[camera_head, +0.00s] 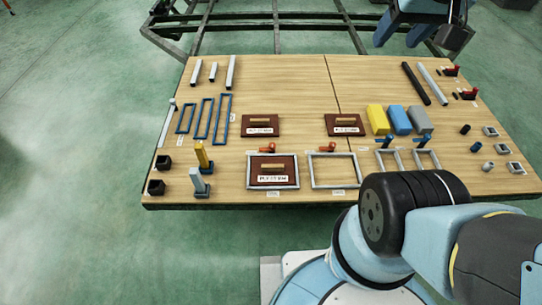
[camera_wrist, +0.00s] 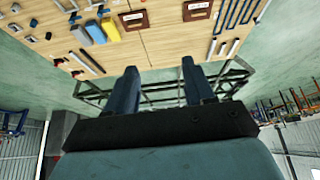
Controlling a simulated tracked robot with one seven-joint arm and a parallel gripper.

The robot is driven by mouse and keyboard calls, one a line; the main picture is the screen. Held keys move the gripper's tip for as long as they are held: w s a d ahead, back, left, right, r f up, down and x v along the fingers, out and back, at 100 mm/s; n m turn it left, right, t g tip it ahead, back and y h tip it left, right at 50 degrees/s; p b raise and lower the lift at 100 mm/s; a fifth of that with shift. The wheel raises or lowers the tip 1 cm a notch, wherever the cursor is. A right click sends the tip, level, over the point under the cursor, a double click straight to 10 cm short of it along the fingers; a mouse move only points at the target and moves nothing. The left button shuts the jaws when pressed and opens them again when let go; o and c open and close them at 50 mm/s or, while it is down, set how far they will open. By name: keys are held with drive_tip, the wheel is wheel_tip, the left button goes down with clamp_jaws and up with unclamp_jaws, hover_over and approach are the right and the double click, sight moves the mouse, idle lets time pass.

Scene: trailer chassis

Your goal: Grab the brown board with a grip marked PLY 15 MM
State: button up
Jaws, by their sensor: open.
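Three brown boards with light wooden grips and white labels lie on the wooden table. One is at the back left (camera_head: 249,130), one at the back middle (camera_head: 333,130), and one lies inside a grey frame (camera_head: 297,183) at the front (camera_head: 258,165). The labels are too small to read surely. In the wrist view the back middle board (camera_wrist: 127,16) and back left board (camera_wrist: 188,15) show at the top edge. My gripper (camera_head: 397,41) is open and empty, beyond the table's back edge, apart from all boards; its fingers (camera_wrist: 159,69) also show in the wrist view.
Yellow, blue and grey blocks (camera_head: 398,121) stand right of the back middle board. An empty grey frame (camera_head: 357,170) lies right of the framed board. Orange-handled clamps (camera_head: 270,147) stand near the frames. Blue frames (camera_head: 204,118) lie left. A dark chassis (camera_head: 277,35) stands behind the table.

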drive_tip(key=w+a+f+m+g+y, duration=0.3)
drive_tip(key=w+f+m+g+y, duration=0.1)
drive_tip(key=w+f, duration=0.85)
drive_tip(key=w+a+f+m+g+y, duration=0.2)
drive_tip(key=w+f+m+g+y, duration=0.15)
drive_tip(key=w+f, duration=0.95)
drive_tip(key=m+t+y, duration=0.2)
drive_tip(key=m+y, duration=0.4)
drive_tip(key=m, duration=0.5)
approach(277, 165)
drive_tip(key=shift+w+v, duration=0.25)
drive_tip(key=shift+v, duration=0.8)
drive_tip(key=shift+s+a+f, duration=0.1)
drive_tip(key=shift+s+f, duration=0.05)
drive_tip(key=shift+f, duration=0.1)
drive_tip(key=shift+a+f, duration=0.15)
drive_tip(key=shift+a, duration=0.05)
drive_tip(key=x, duration=0.7)
drive_tip(key=shift+a+f, duration=0.15)
drive_tip(key=shift+a, duration=0.25)
drive_tip(key=x, duration=0.4)
drive_tip(key=shift+s+a, duration=0.15)
drive_tip(key=shift+s, duration=0.05)
drive_tip(key=shift+a, duration=0.6)
